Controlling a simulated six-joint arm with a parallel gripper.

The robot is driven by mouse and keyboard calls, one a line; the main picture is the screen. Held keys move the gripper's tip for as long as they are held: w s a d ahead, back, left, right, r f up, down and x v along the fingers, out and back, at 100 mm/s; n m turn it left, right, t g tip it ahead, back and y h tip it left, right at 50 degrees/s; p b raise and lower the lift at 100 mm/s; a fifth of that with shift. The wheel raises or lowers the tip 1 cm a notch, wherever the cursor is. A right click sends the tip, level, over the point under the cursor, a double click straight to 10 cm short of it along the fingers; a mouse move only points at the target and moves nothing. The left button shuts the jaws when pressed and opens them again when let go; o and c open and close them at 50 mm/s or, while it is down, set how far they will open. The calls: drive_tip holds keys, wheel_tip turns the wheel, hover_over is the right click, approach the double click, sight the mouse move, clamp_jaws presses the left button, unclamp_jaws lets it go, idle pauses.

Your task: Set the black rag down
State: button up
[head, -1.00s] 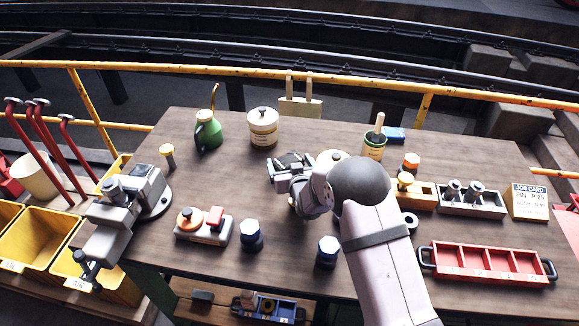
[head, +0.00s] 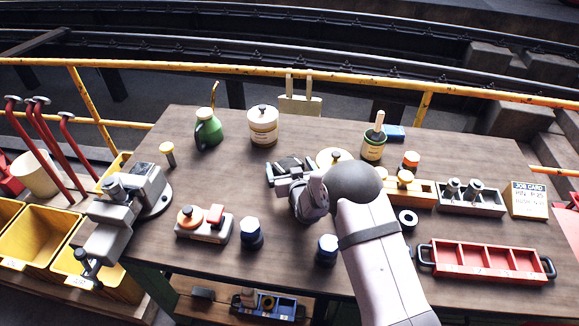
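My gripper (head: 284,173) is low over the middle of the wooden bench (head: 215,175), seen from behind and above. A small dark patch (head: 292,163) shows at its fingers. It may be the black rag, but it blends with the dark fingers and I cannot make out its edges. I cannot tell whether the fingers are open or shut on it, or whether it touches the bench. No other black rag shows on the bench.
A cream-lidded tin (head: 333,158) stands just right of my gripper, partly behind my arm. A white pot (head: 263,126) and green oil can (head: 208,130) stand behind. The bench left of my gripper is clear.

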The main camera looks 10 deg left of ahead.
drive_tip(key=shift+s+r, duration=0.1)
drive_tip(key=shift+r, duration=0.1)
drive_tip(key=shift+b+v, duration=1)
drive_tip(key=shift+v, duration=2.65)
drive_tip(key=shift+r, duration=0.1)
